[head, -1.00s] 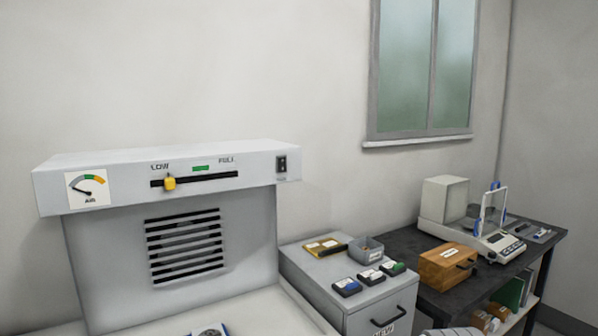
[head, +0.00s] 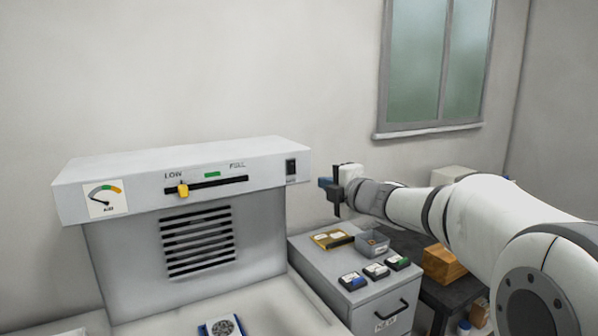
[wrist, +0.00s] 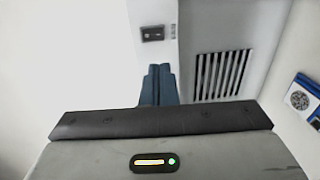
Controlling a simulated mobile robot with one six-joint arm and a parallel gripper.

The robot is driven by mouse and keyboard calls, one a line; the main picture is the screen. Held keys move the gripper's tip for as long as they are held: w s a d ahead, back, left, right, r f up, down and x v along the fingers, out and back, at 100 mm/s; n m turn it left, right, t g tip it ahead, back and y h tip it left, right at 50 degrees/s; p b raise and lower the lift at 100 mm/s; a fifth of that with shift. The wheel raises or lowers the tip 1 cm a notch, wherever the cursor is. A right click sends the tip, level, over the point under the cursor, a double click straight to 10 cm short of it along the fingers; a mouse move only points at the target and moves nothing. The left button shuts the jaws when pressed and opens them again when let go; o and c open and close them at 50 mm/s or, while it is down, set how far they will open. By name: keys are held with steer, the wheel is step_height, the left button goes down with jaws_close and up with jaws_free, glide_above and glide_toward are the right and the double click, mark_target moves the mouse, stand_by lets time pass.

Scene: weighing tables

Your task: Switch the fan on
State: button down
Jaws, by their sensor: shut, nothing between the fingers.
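The black rocker switch (head: 291,168) sits at the right end of the grey hood's front panel (head: 140,193). It also shows in the wrist view (wrist: 153,34), beyond my fingertips. I cannot tell which way the rocker is tipped. My gripper (head: 323,183) is shut and empty, just right of the switch and apart from it. Its blue fingers (wrist: 159,70) are together in the wrist view. The yellow slider knob (head: 183,190) stands near LOW. The air gauge (head: 105,199) has its needle toward the left. The slatted vent (head: 198,242) is below the panel.
A grey drawer cabinet (head: 345,301) stands right of the hood, with a grey bin (head: 372,245), a yellow-brown tray (head: 332,239) and small labelled boxes on top. A wooden box (head: 440,264) is on the dark table behind my arm. A blue-white device (head: 222,327) lies on the hood's worktop.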

mark_target(293, 173)
steer(key=p+x, duration=0.3)
steer(key=x, duration=1)
steer(key=shift+w+a+p, duration=0.15)
steer(key=shift+w+p, duration=0.1)
steer(key=shift+p, duration=0.15)
steer(key=shift+w+a+f, duration=0.1)
steer(key=shift+w, duration=0.1)
steer(key=shift+f+b, duration=0.35)
steer(key=shift+b, duration=0.8)
steer(key=shift+r, duration=0.35)
steer(key=shift+f, duration=0.1)
